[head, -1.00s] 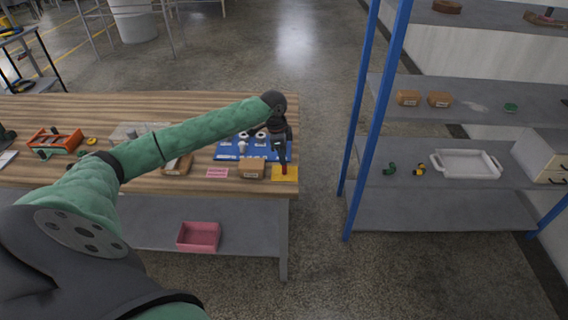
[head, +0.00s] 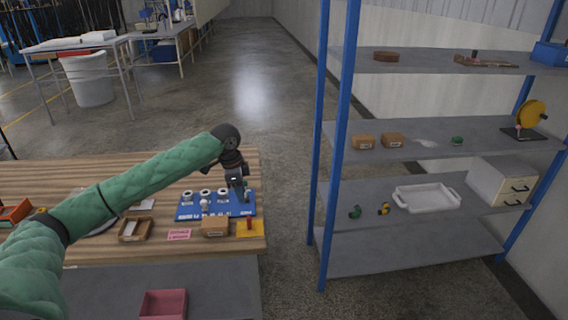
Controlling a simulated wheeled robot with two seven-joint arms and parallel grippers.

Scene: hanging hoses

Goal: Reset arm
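My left arm, in a green sleeve, reaches in from the left over the wooden table (head: 100,180). My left gripper (head: 244,194) points down above the right end of a blue board (head: 200,212) with white round parts on it. The gripper is small and dark here, and I cannot tell whether its fingers are apart. A red object (head: 249,223) stands on a yellow pad (head: 250,232) below the gripper, apart from it. My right gripper is not in view.
A blue-post shelf (head: 328,150) stands to the right, holding a white tray (head: 426,197), small boxes and a drawer unit (head: 500,183). A brown box (head: 215,226) and pink label (head: 179,234) lie near the table's front edge. Open floor lies beyond the table.

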